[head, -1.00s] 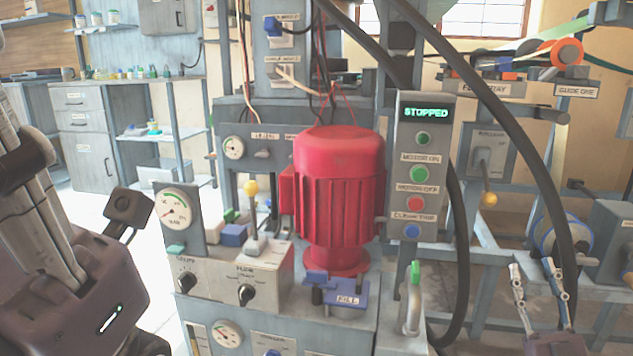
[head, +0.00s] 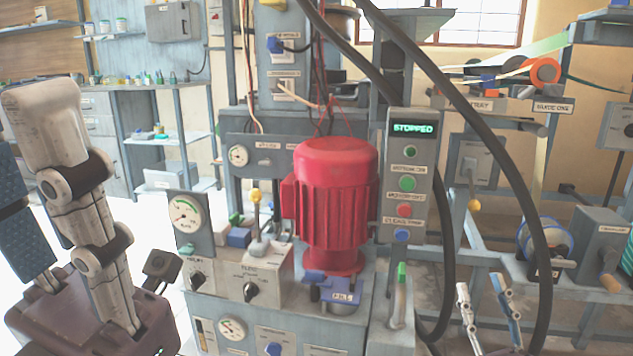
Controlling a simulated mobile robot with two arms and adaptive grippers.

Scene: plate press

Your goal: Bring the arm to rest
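My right gripper (head: 484,284) shows at the lower right, in front of the machine's lower frame. Its two slim fingers point up and stand apart with nothing between them. My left gripper (head: 52,215) is large and close at the left edge. Its dark purple body is low, with a jointed pale finger rising from it and a blue textured part beside it. The left side is cut off by the picture edge, so its opening cannot be judged. No held thing shows in either gripper.
A red motor (head: 336,200) stands on the press at the middle. Right of it is a control panel (head: 408,170) reading STOPPED. Thick black hoses (head: 497,130) arch down near my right gripper. A blue reel (head: 545,243) sits behind it. Pale floor (head: 140,222) shows between shelves and press.

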